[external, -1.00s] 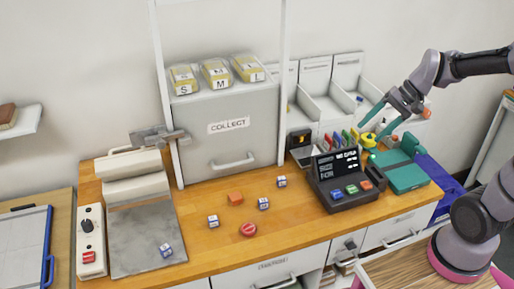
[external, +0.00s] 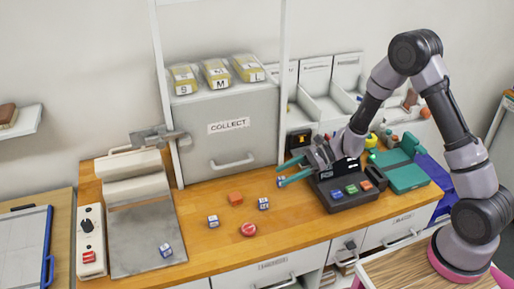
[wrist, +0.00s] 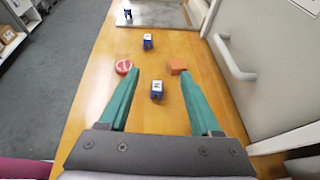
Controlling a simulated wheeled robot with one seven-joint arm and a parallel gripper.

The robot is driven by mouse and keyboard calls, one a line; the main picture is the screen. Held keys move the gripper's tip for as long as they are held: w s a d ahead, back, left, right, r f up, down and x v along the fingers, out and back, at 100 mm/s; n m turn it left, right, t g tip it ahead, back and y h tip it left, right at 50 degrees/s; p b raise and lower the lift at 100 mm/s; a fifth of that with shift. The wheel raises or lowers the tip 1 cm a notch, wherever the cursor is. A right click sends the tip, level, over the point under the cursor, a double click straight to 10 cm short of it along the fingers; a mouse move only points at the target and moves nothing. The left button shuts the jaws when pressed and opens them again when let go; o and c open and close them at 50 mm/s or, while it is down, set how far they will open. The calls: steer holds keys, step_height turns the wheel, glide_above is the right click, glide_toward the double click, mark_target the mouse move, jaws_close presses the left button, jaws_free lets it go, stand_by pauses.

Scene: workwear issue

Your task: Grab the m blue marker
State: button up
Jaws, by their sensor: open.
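Several small blue-and-white blocks with label faces stand on the wooden counter; their letters are too small to read, so I cannot tell which is M. One block (external: 263,203) is near the middle and shows between my fingers in the wrist view (wrist: 157,90). Another (external: 213,221) is further left, also in the wrist view (wrist: 147,41). A third (external: 166,250) is on the grey plate, at the top of the wrist view (wrist: 127,10). A further block is partly hidden by my fingertips in the external view. My gripper (external: 281,176) is open, empty, above the counter, pointing left.
An orange block (external: 235,198) and a red disc (external: 248,230) lie close to the blocks. The grey COLLECT cabinet (external: 230,135) stands behind, with S, M and L packs on top. A dark keypad device (external: 345,195) sits below my wrist. The counter's front is mostly clear.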

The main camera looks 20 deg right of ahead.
glide_toward(267, 200)
steer(key=x, duration=0.3)
steer(key=shift+w+f, duration=0.1)
steer(key=shift+f, duration=0.05)
steer(key=shift+w+a+f, duration=0.1)
steer(key=shift+a+f, duration=0.05)
steer(key=shift+a, duration=0.55)
steer(key=shift+x, duration=3)
jaws_close()
